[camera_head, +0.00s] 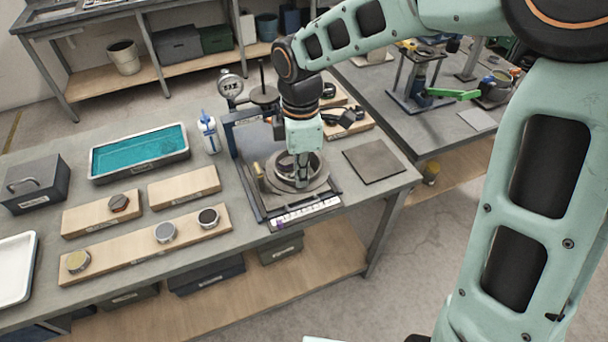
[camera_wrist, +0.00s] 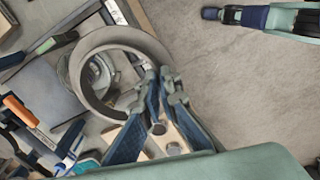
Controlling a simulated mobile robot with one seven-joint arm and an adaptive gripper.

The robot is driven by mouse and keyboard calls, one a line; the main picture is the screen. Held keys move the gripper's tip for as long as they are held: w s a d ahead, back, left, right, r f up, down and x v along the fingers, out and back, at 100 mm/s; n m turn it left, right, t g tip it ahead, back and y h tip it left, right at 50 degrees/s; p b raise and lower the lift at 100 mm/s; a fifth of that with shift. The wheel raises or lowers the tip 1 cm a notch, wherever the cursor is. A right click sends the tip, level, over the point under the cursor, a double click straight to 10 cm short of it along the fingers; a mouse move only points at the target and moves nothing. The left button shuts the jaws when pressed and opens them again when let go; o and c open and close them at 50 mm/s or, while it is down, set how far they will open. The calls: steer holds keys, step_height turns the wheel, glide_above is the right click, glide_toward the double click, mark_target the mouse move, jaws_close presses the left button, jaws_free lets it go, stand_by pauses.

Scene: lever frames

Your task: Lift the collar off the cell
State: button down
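The collar (camera_head: 279,166) is a grey metal ring over the round cell area of the test stand on the bench. In the wrist view the collar (camera_wrist: 91,98) is large, and the round cell (camera_wrist: 98,75) shows through its opening, off-centre to the left. My gripper (camera_head: 301,178) reaches down at the collar's near side. In the wrist view my gripper (camera_wrist: 161,76) has its fingertips close together on the ring's wall, one on each side. It appears shut on the wall. I cannot tell how much gap lies under the collar.
The stand's blue-grey frame (camera_head: 233,135) and dial gauge (camera_head: 230,85) rise beside my wrist. A white bottle (camera_head: 209,132), teal-lined tray (camera_head: 99,166) and wooden boards with pucks (camera_head: 130,252) lie left. A dark flat plate (camera_head: 374,160) lies right, with bare bench around it.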

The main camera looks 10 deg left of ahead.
steer(key=shift+r, duration=2.2)
